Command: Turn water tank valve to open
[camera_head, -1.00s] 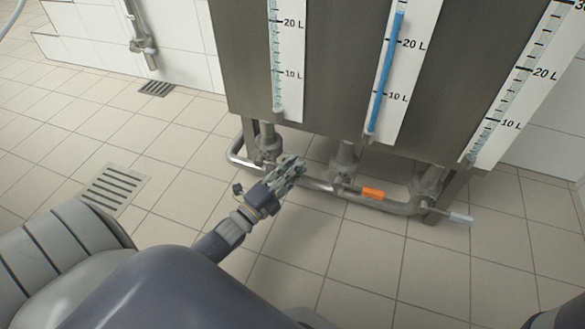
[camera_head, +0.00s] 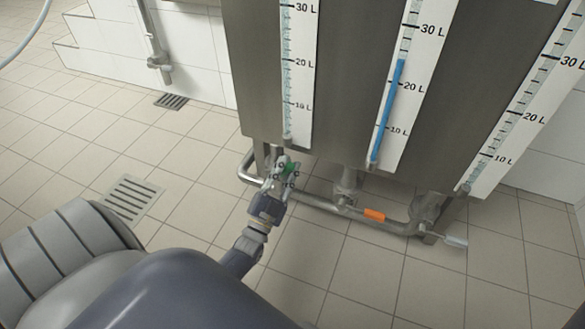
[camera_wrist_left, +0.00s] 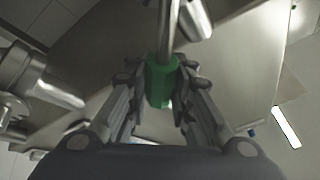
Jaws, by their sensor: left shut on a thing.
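A grey steel water tank (camera_head: 345,120) stands at the upper right, with pipes and valves under it. My left gripper (camera_head: 286,168) is shut on a green valve handle (camera_wrist_left: 158,82) below the tank's left gauge. In the left wrist view the green handle lies between the two fingers (camera_wrist_left: 160,100), with a metal rod running up from it. An orange valve handle (camera_head: 374,215) lies along the lower pipe (camera_head: 325,203), right of my gripper. A white or grey handle (camera_head: 456,240) is at the pipe's right end. My right gripper is not seen.
Three scale strips are on the tank front; the middle one holds a blue column (camera_head: 388,110). A floor drain (camera_head: 130,197) lies at left and a smaller one (camera_head: 171,101) farther back. The tiled floor left of the tank is clear.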

